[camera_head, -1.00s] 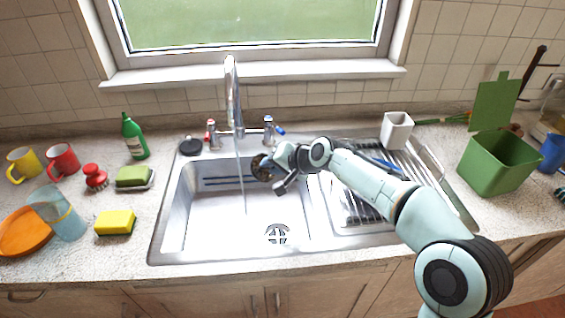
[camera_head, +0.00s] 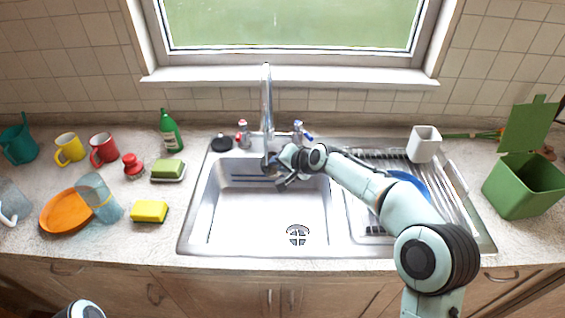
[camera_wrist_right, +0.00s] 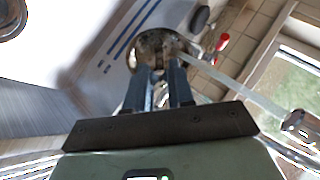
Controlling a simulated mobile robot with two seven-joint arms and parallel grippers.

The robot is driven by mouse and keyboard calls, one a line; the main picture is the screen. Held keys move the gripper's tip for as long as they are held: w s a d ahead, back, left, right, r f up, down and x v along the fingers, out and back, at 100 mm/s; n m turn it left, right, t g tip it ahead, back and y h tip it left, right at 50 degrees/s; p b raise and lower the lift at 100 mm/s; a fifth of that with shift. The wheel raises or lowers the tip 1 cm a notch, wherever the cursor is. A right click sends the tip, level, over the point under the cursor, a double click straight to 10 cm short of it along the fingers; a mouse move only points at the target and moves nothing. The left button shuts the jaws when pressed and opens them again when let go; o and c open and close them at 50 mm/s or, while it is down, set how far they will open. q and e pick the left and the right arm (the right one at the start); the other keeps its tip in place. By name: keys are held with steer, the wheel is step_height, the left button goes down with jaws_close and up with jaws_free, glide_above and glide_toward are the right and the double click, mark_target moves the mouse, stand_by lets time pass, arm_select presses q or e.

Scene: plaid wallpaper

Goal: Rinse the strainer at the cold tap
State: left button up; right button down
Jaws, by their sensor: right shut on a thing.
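My right gripper (camera_head: 276,164) is over the back of the sink basin (camera_head: 230,225), under the tap spout (camera_head: 266,95). It is shut on the strainer (camera_wrist_right: 157,47), a small round, brownish metal piece held at the fingertips in the right wrist view. In the head view the strainer (camera_head: 268,165) is small and partly hidden by the gripper. In the right wrist view a pale stream of water (camera_wrist_right: 245,92) runs from the spout to the strainer's edge. The tap has a blue-marked cold handle (camera_head: 300,132) and a red-marked handle (camera_head: 243,134). My left gripper is out of view.
The basin floor is clear around the drain (camera_head: 298,235). The draining rack (camera_head: 455,205) is on the right, with a white cup (camera_head: 424,144) behind and a green bin (camera_head: 525,188) beyond. A yellow sponge (camera_head: 149,211), soap (camera_head: 167,169) and green bottle (camera_head: 170,131) stand left.

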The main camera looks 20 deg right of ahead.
steer(key=shift+d, duration=0.1)
stand_by(0.4)
steer(key=shift+w+d, duration=0.35)
steer(key=shift+d, duration=0.05)
steer(key=shift+s+a, duration=0.1)
steer(key=shift+a, duration=0.05)
steer(key=shift+s+a, duration=0.3)
steer(key=shift+a, duration=0.1)
steer(key=shift+d, duration=0.1)
steer(key=s+d+b, duration=0.4)
steer(key=s+b, duration=0.2)
steer(key=shift+s+d+b, duration=0.25)
steer(key=shift+b, duration=0.15)
stand_by(0.4)
stand_by(1.0)
